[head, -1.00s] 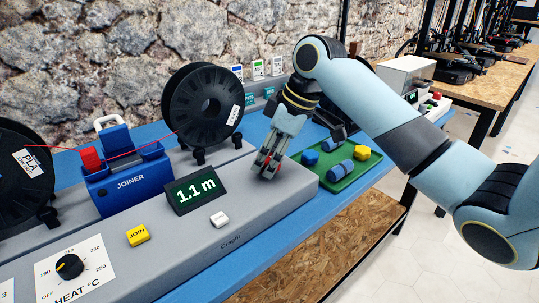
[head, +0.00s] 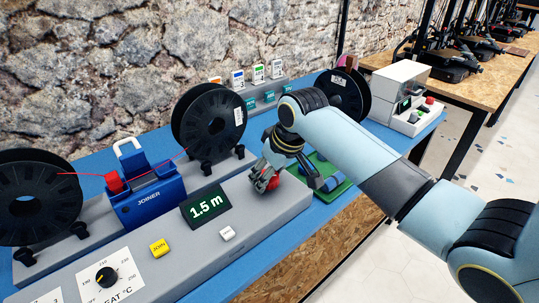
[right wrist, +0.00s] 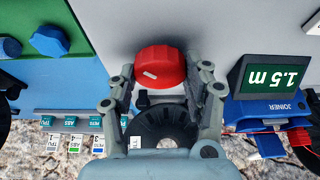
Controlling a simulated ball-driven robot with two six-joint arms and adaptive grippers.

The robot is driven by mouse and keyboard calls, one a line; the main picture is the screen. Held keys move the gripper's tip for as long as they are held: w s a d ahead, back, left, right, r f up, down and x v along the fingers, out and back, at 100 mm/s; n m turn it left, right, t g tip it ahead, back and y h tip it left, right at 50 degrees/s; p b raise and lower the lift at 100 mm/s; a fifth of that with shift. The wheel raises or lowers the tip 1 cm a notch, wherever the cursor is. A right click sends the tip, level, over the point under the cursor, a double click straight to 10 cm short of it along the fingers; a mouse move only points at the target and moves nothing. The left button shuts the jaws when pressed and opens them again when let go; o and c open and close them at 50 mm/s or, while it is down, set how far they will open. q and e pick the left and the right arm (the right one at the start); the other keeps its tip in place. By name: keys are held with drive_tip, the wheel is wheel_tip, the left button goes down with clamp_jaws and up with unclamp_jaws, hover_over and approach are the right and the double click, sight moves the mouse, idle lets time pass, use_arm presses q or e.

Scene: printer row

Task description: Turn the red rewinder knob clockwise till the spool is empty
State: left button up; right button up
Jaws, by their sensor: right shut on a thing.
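The red knob (right wrist: 160,67) sits on the grey rewinder body, between the fingers of my right gripper (right wrist: 163,88) in the right wrist view. A white mark shows on its face. In the head view my right gripper (head: 266,176) is shut on the knob, which is mostly hidden by the fingers. The display (head: 205,206) reads 1.5 m. A black spool (head: 190,128) stands behind the gripper and another black spool (head: 45,178) stands at the left. A thin red filament runs between them through the blue joiner (head: 150,208). My left gripper is not in view.
A green tray (head: 337,191) with blue pieces lies right of the gripper, partly hidden by my arm. A yellow JOIN button (head: 159,248), a white button (head: 227,233) and a heat dial (head: 106,276) sit on the grey body. A white box (head: 401,82) stands farther right.

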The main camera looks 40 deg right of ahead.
drive_tip(key=m+p, duration=0.1)
drive_tip(key=m+h+p, duration=0.1)
drive_tip(key=m+p, duration=0.2)
drive_tip(key=p, duration=0.1)
drive_tip(key=shift+a+r+m+h, duration=0.15)
drive_tip(key=shift+r+m+h, duration=0.15)
drive_tip(key=shift+h, duration=0.1)
drive_tip(key=m+p, duration=0.1)
drive_tip(key=m+h+p, duration=0.1)
drive_tip(key=shift+w+f+m+g, duration=0.1)
drive_tip(key=shift+f+m+g, duration=0.05)
drive_tip(key=shift+m+g, duration=0.15)
drive_tip(key=m, duration=0.2)
drive_tip(key=shift+f+m+h+p, duration=0.1)
drive_tip(key=shift+m+h+p, duration=0.2)
drive_tip(key=shift+h+p, duration=0.1)
drive_tip(key=shift+m+g+h, duration=0.5)
drive_tip(key=shift+m+g, duration=0.2)
drive_tip(key=shift+m, duration=0.9)
drive_tip(key=shift+w+m, duration=0.1)
drive_tip(key=shift+m, duration=0.2)
drive_tip(key=o, duration=1.2)
drive_tip(key=shift+c, duration=0.2)
drive_tip(key=v, duration=1.2)
